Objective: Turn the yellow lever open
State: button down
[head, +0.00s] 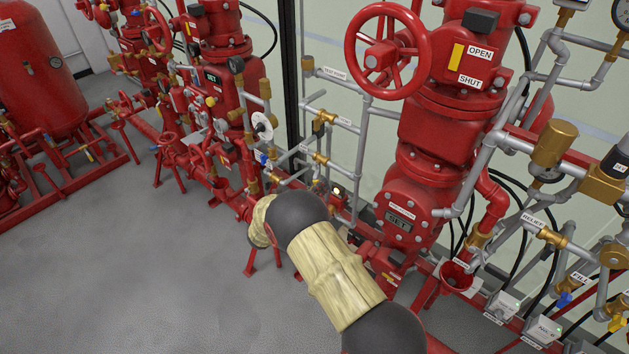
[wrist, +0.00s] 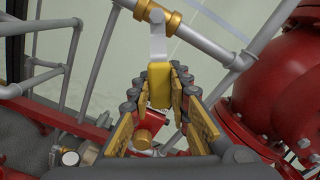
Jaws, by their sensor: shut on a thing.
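The yellow lever (wrist: 160,88) shows in the wrist view, hanging below a grey metal arm that joins a brass valve fitting on a grey pipe. My gripper (wrist: 161,75) is shut on the lever, with its two dark, segmented fingers and yellow pads on either side of it. The lever points down toward the palm, across the line of the slanting pipe. In the head view my arm covers the middle, and the gripper and its hold on the lever are hidden.
A red flanged body (wrist: 275,95) stands close to the right of the gripper in the wrist view. A large red valve with a handwheel (head: 387,52) stands right of my arm in the head view. Grey pipes run behind. Grey floor (head: 130,270) is clear at the left.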

jog(key=r+n+p, duration=0.1)
jog(key=s+d+r+n+p, duration=0.1)
jog(key=n+p, duration=0.1)
jog(key=shift+d+n, duration=0.2)
jog(key=shift+n, duration=0.1)
jog(key=shift+s+d+r+n+p, duration=0.2)
jog(key=shift+r+n+p, duration=0.55)
jog(key=shift+n+p, duration=0.5)
jog(key=shift+s+d+r+n+p, duration=0.2)
jog(key=shift+r+n+p, duration=0.65)
jog(key=shift+n, duration=0.65)
jog(key=shift+s+d+r+n+p, duration=0.2)
jog(key=shift+r+n+p, duration=0.5)
jog(key=shift+n+p, duration=0.55)
jog(key=c, duration=1.7)
grip_release()
jog(key=shift+c, duration=0.2)
jog(key=shift+o, duration=0.5)
